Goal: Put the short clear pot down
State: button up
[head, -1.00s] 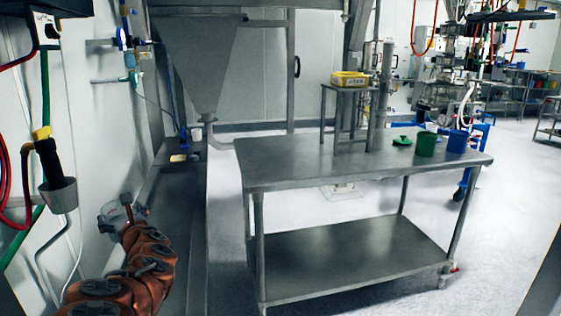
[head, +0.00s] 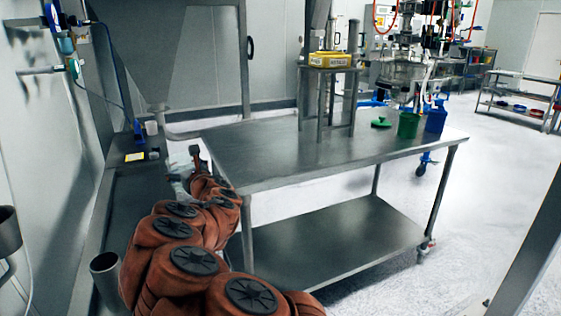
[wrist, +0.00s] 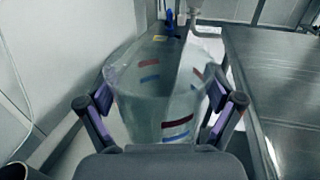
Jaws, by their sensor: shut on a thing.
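The short clear pot (wrist: 150,92) fills the middle of the wrist view. It is see-through, with short red and blue marks on its wall. My gripper (wrist: 160,100) is shut on it, one finger on each side, and the pot looks about upright. In the head view the pot (head: 179,186) is a small pale patch beyond my arm, left of the steel table's near left corner and partly hidden. The steel table (head: 285,150) has a wide bare top; in the wrist view its edge (wrist: 265,75) runs to the right of the pot, apart from it.
A yellow box (head: 331,59) sits on a small raised stand on the table. A green lid (head: 381,123), a green cup (head: 408,125) and a blue jug (head: 435,118) stand at its right end. A dark ledge (head: 128,200) runs along the left wall. The table's left half is clear.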

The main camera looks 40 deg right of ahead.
jog(key=shift+m+h, duration=0.5)
jog(key=shift+h, duration=0.3)
jog(key=s+d, duration=0.2)
jog(key=d, duration=0.3)
jog(key=s+d+r, duration=0.1)
jog(key=s+d, duration=0.1)
jog(key=d, duration=0.3)
jog(key=s+d+r, duration=0.1)
jog(key=s+d, duration=0.1)
jog(key=d, duration=0.3)
jog(key=shift+s+r, duration=0.15)
jog(key=shift+s, duration=0.2)
jog(key=s+d+r+m+h, duration=0.1)
jog(key=s+d+r, duration=0.1)
jog(key=s+d, duration=1.15)
jog(key=shift+g, duration=0.4)
jog(key=shift+w+d+f+p, duration=0.15)
jog(key=shift+w+d+f, duration=0.8)
jog(key=shift+w, duration=1.6)
jog(key=shift+w+d+f+p, duration=0.2)
jog(key=shift+w+d+f, duration=0.75)
jog(key=shift+w, duration=1.55)
jog(key=shift+w+d+f+p, duration=0.15)
jog(key=shift+w+d+f, duration=0.35)
jog(key=shift+w+d, duration=1.5)
jog(key=shift+w+a+f, duration=0.15)
jog(key=shift+w+a, duration=0.4)
jog(key=shift+a, duration=0.05)
jog(key=o, duration=1)
jog(key=shift+c, duration=0.2)
